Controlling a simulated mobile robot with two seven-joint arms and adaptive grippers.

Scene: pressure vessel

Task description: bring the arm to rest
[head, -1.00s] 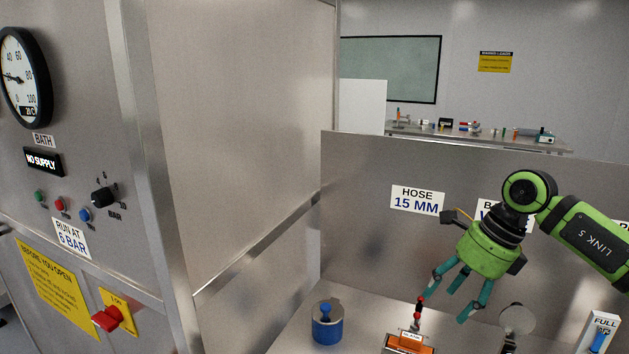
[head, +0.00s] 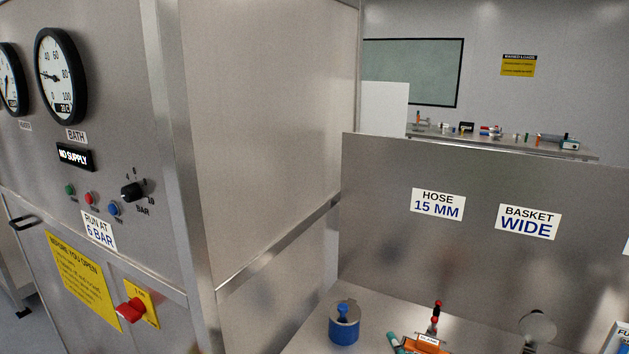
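The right arm that stood over the bench is no longer in sight there. A small teal and dark piece (head: 394,340) shows at the bottom edge, just left of the orange clamp-like fixture (head: 428,346). It looks like a fingertip of my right gripper, but the rest is out of the frame. Whether that gripper is open or holds anything is hidden. My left gripper is not in view.
Right of the fixture is a round metal disc (head: 539,326). The cabinet with gauges and a red switch (head: 131,309) fills the left.

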